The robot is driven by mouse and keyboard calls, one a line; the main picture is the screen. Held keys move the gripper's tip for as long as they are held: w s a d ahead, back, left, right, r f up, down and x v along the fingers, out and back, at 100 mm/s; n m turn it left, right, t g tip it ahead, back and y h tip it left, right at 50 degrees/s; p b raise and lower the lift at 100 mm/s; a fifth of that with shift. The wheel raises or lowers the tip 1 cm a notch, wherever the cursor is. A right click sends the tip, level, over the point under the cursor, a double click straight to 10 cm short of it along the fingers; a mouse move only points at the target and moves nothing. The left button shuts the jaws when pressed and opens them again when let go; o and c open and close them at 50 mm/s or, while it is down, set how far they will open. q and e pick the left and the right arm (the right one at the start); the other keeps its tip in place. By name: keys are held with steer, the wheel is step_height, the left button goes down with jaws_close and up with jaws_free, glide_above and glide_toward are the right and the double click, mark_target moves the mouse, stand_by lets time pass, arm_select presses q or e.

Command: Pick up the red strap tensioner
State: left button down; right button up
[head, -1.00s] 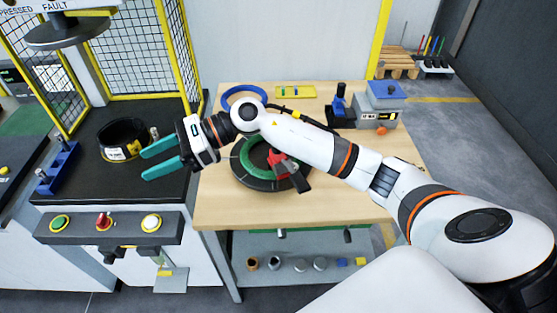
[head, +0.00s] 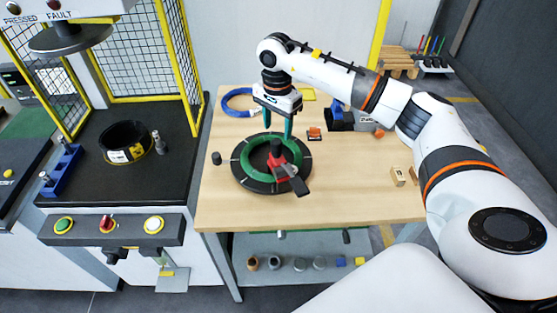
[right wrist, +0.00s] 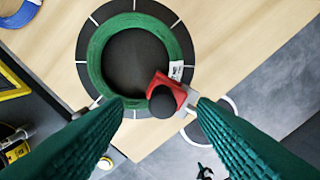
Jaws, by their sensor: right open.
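The red strap tensioner (head: 277,161) sits at the inner front part of the green coil (head: 247,174), on a round black turntable (head: 243,185). Its dark lever points to the front right. My right gripper (head: 279,131) is open and empty, pointing down above the back of the coil in the head view. In the right wrist view the tensioner (right wrist: 174,87), with a dark round end, shows between the two green fingers (right wrist: 160,101), beyond their tips and apart from them. My left gripper is out of view.
A blue coil (head: 238,101) lies at the table's back left. An orange item (head: 314,132), a blue device (head: 340,117) and small wooden blocks (head: 398,176) lie to the right. The table's front right is clear.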

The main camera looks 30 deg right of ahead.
mark_target(276, 141)
steer(key=f+p, duration=0.2)
steer(key=f, duration=0.1)
steer(key=f+p, duration=0.1)
steer(key=f, duration=0.1)
steer(key=shift+s+a+f, duration=0.25)
steer(key=shift+a, duration=0.1)
steer(key=shift+f, duration=0.2)
jaws_close()
steer(key=shift+r, duration=0.1)
